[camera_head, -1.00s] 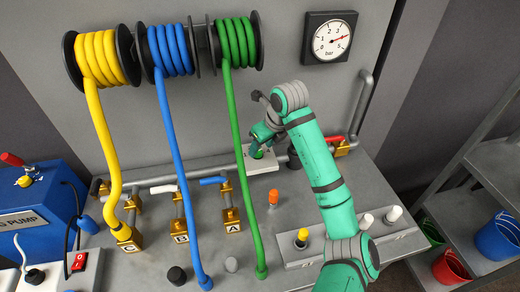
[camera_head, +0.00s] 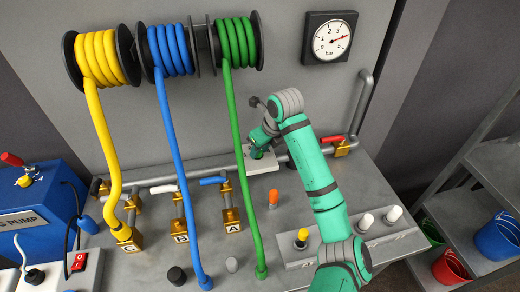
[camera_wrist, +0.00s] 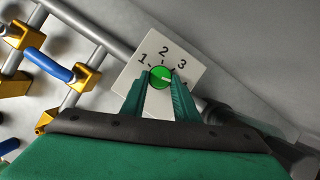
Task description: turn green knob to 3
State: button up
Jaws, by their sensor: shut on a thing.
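The green knob (camera_wrist: 160,77) sits on a white dial plate (camera_wrist: 187,52) marked 1, 2 and 3, with part of another mark near my right finger. My gripper (camera_wrist: 161,88) is shut on the knob, one finger on each side. A pale line on the knob points to the right in the wrist view, lower than the 3; its exact setting is hard to tell. In the head view my gripper (camera_head: 261,143) is down at the dial plate (camera_head: 262,166) by the back wall, and mostly hides the knob.
A pipe (camera_head: 205,168) runs along the wall behind the plate. The green hose (camera_head: 240,190) hangs to its left, and an orange knob (camera_head: 273,197) stands in front. A red-handled valve (camera_head: 341,146) is to the right. The gauge (camera_head: 330,40) hangs above.

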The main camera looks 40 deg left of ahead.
jog(key=shift+d+n, duration=0.1)
jog(key=shift+n, duration=0.2)
jog(key=n, duration=0.1)
jog(key=n+g, duration=0.1)
jog(key=n, duration=0.1)
jog(key=shift+w+n+g, duration=0.3)
jog(key=n, duration=0.1)
jog(key=n+g, duration=0.1)
jog(key=n, duration=0.3)
jog(key=shift+w+g+h, duration=0.25)
jog(key=shift+g+h, duration=0.05)
jog(key=shift+g, duration=0.1)
jog(key=shift+n, duration=0.4)
jog(key=o, duration=1.1)
jog(key=shift+c, duration=0.2)
jog(key=v, duration=1)
jog(key=shift+r, duration=0.3)
